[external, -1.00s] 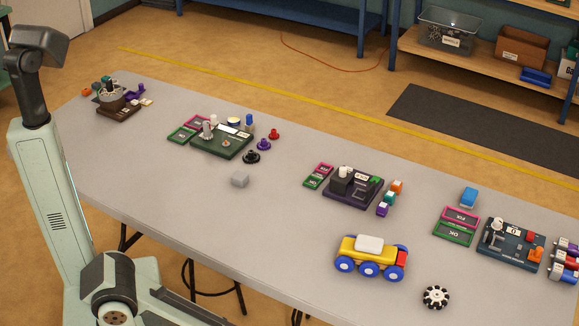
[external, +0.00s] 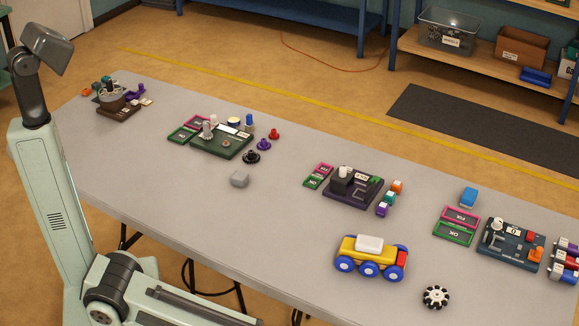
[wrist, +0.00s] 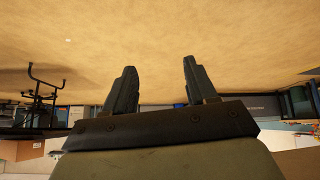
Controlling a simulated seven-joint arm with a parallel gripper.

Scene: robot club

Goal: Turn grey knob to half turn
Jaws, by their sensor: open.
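I cannot tell for sure which part is the grey knob. A dark green board (external: 222,145) on the table has a ribbed grey upright part (external: 207,130) on its left side. A dark blue board (external: 512,250) at the right has a small pale grey part (external: 497,226) on it. My gripper (wrist: 159,63) shows only in the wrist view, where its two dark fingers stand apart with nothing between them. It faces the tan floor, upside down, with no board in its view.
A purple board (external: 352,187) and a brown board (external: 119,109) also sit there. The front middle of the table is mostly clear.

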